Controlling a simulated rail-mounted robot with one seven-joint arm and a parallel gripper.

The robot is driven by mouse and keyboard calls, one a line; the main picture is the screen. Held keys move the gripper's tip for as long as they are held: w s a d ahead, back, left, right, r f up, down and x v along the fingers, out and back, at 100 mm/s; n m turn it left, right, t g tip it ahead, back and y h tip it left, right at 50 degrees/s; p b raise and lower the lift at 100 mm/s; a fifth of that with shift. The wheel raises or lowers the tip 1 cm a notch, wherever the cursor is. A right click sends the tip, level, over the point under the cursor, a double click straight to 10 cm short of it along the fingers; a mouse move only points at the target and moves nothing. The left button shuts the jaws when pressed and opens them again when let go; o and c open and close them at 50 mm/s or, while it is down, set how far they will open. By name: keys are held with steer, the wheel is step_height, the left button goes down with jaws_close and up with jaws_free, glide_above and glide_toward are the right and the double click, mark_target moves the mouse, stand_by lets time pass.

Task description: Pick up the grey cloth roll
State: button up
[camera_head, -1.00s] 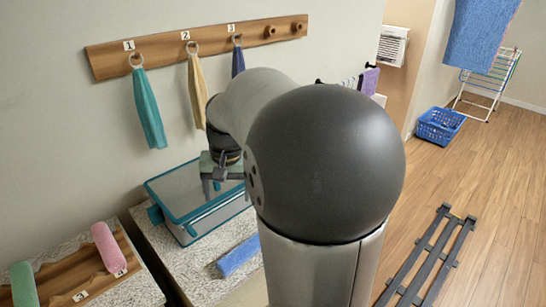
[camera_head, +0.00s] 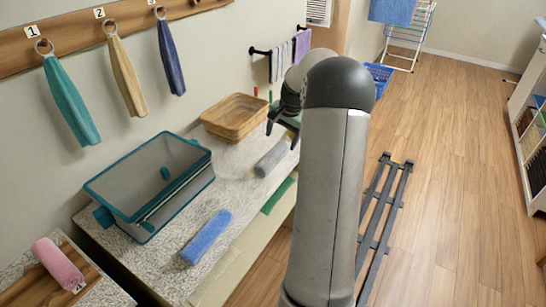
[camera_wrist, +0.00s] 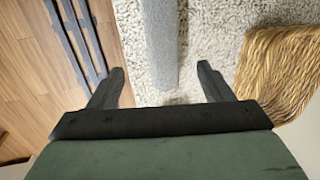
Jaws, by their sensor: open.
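The grey cloth roll (camera_head: 271,158) lies on the speckled counter, in front of the wicker basket. In the wrist view, the grey roll (camera_wrist: 160,40) runs lengthwise from the top edge, lined up between my fingers, with its near end close to the fingertips. My gripper (camera_head: 282,136) is over the counter just beyond the far end of the roll in the head view. In the wrist view, my gripper (camera_wrist: 161,72) is open, one finger on each side of the roll, and holds nothing. Contact cannot be told.
A wicker basket (camera_head: 235,115) stands close by; in the wrist view, the basket (camera_wrist: 278,65) is right of my finger. Hanging towels (camera_head: 75,100) line the wall.

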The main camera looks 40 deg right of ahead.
mark_target(275, 151)
steer(key=x, duration=0.2)
steer(key=shift+w+f, duration=0.1)
steer(key=shift+f, duration=0.3)
steer(key=shift+a+p+x, duration=0.15)
steer(key=shift+p+x, duration=0.25)
steer(key=shift+x, duration=0.9)
steer(key=shift+a+p+x, duration=0.15)
steer(key=shift+p+x, duration=0.25)
steer(key=shift+x, duration=0.9)
steer(key=shift+w+r, duration=0.1)
steer(key=shift+w, duration=0.05)
steer(key=c, duration=1.1)
